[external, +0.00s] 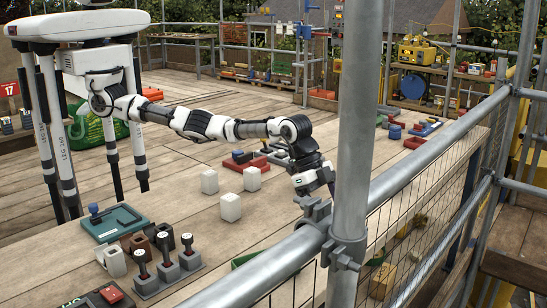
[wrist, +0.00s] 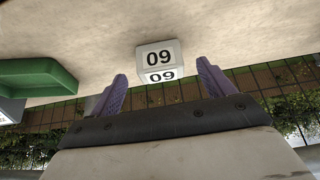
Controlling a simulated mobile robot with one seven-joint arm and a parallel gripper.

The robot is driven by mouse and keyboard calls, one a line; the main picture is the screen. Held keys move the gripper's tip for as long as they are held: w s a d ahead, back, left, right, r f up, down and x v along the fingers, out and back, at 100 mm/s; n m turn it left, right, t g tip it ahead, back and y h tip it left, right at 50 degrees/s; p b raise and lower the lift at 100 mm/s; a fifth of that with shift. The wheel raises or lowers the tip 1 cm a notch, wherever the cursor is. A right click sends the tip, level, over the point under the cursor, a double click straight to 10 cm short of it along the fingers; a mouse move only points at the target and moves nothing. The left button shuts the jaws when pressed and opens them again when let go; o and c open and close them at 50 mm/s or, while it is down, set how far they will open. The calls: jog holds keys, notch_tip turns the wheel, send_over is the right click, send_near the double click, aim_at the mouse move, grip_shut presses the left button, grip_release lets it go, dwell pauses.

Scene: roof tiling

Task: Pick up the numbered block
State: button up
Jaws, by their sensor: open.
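A pale block with "09" in black on two faces (wrist: 159,58) stands on the tabletop in the wrist view. My gripper (wrist: 162,70) is open, with its purple fingers to either side of the block's line and the block beyond the fingertips. It appears apart from both fingers, with nothing held. In the external view my arm reaches right over the table; the scaffold pole and clamp partly hide my gripper. Three white blocks stand on the table: one (external: 209,182), another (external: 252,179) and a front one (external: 230,207). No numbers are readable there, so I cannot match them to "09".
A green tray (wrist: 38,78) lies left of the block in the wrist view. A steel pole (external: 357,140) and mesh railing (external: 430,200) line the table's near side. Handled stamps (external: 165,255) and a teal tray (external: 115,222) occupy the left end.

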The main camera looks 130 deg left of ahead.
jog(key=shift+x, duration=1.5)
jog(key=c, duration=1.1)
